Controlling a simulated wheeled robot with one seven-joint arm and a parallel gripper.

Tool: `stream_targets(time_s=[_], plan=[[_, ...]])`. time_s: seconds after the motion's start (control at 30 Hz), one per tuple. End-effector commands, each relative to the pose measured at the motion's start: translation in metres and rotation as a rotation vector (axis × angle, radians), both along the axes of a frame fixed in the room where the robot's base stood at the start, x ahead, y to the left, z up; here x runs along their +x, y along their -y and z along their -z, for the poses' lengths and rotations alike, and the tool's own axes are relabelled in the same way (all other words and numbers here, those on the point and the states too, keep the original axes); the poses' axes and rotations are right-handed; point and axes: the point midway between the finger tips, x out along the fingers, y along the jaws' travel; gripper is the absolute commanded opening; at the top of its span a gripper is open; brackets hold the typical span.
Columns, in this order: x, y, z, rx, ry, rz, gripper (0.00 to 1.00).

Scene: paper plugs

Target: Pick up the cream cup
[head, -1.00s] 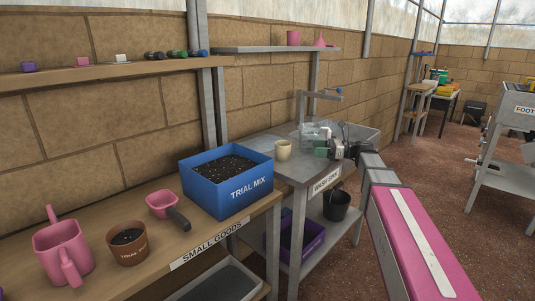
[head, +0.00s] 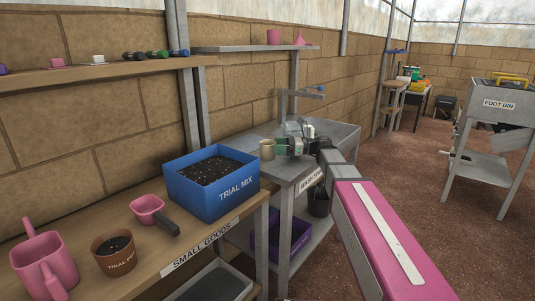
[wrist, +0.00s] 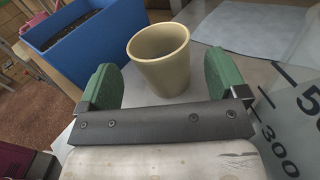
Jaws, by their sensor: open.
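The cream cup (head: 267,150) stands upright on the grey metal wash bench, just right of the blue box. In the wrist view the cup (wrist: 160,62) lies between the two green fingers, nearer their tips, with a gap to each side. My gripper (wrist: 160,80) is open around it and empty. In the head view my gripper (head: 279,147) reaches the cup from the right; the fingers are small there and partly merge with the cup's edge.
The blue TRIAL MIX box (head: 212,184) of dark soil stands close left of the cup. A pink scoop (head: 148,208), a brown pot (head: 114,252) and a pink watering can (head: 44,264) sit on the wooden bench (head: 195,235). A clear graduated container (wrist: 298,112) lies right of my gripper.

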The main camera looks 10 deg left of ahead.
Motion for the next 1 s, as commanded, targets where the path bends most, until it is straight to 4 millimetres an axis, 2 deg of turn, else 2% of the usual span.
stream_targets(time_s=[0.2,0.3,0.53,0.57,0.7,1.0], plan=[[-0.003,-0.031,0.001,0.0,0.0,-0.003,0.91],[-0.004,-0.041,0.001,0.0,0.0,-0.001,0.91],[-0.004,-0.043,0.001,0.0,0.0,0.0,0.91],[-0.004,-0.042,0.001,0.0,0.0,0.0,0.84],[-0.004,-0.042,0.001,0.0,0.0,0.0,0.39],[-0.004,-0.042,0.001,0.0,0.0,0.0,0.39]])
